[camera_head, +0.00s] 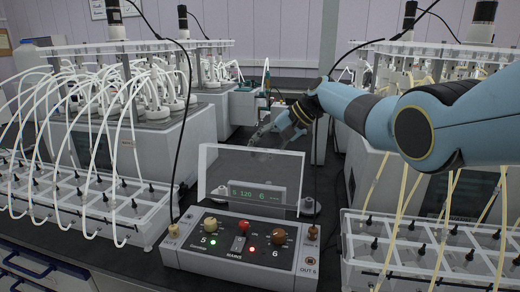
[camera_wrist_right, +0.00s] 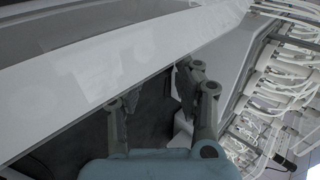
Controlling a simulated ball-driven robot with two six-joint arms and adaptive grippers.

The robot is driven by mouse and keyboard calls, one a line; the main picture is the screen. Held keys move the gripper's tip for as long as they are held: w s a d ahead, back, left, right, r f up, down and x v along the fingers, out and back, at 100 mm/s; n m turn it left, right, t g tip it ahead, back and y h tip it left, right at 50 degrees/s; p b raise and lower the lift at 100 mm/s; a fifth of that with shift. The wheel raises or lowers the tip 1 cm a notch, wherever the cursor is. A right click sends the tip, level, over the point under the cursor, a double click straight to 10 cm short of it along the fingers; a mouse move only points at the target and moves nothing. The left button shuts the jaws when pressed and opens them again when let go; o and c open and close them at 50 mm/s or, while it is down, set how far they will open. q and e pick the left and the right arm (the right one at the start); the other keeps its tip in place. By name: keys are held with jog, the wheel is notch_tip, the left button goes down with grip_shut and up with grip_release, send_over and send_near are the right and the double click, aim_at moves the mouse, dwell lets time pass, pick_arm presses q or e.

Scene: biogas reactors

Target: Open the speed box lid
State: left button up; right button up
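The speed box (camera_head: 240,250) is a grey control box at the front centre, with knobs, a red button and lit lamps. Its clear lid (camera_head: 222,160) stands upright at the back of the box, and a green-lit display (camera_head: 255,193) shows through it. My right gripper (camera_head: 268,136) is at the lid's upper edge, seemingly behind it and partly seen through it. In the right wrist view the gripper (camera_wrist_right: 155,90) has its fingers spread with nothing between them. A pale, see-through panel, likely the lid (camera_wrist_right: 120,65), passes close beyond the fingertips; contact cannot be told. My left gripper is out of view.
Reactor units with white tubes and a clear rack (camera_head: 75,200) stand on the left. A similar rack (camera_head: 420,255) with yellowish tubes stands close on the right, below my right arm. A black cable hangs down left of the lid. Dark bench top shows around the box.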

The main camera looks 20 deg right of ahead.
jog(key=shift+o, duration=0.9)
jog(key=v, duration=1.2)
